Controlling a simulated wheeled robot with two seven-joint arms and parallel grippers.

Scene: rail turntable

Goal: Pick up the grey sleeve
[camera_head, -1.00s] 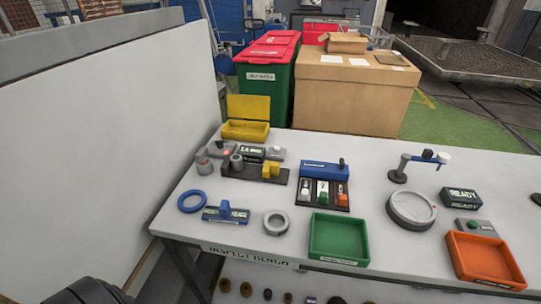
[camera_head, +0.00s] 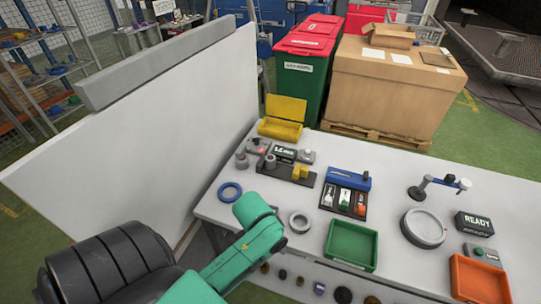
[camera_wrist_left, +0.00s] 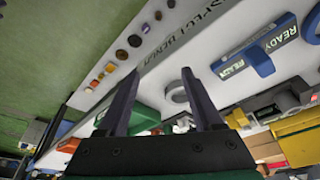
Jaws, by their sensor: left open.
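A short grey ring, which looks like the grey sleeve (camera_head: 299,222), lies flat on the white bench (camera_head: 215,205) near its front edge. It is left of the green tray (camera_head: 351,244). In the left wrist view the grey sleeve (camera_wrist_left: 177,95) shows partly beyond the right finger. My left gripper (camera_wrist_left: 160,72) is open, with nothing between its fingers. In the head view my green left arm reaches to the front edge of the bench, left of the sleeve, and its fingers cannot be made out. My right gripper is not in view.
A blue ring (camera_head: 230,192) lies left of my arm. A blue-handled block (camera_wrist_left: 256,57) shows in the left wrist view. A fixture (camera_head: 286,172) and a black tray of small parts (camera_head: 343,200) stand behind the sleeve. Small round parts (camera_wrist_left: 121,54) sit below the bench front.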

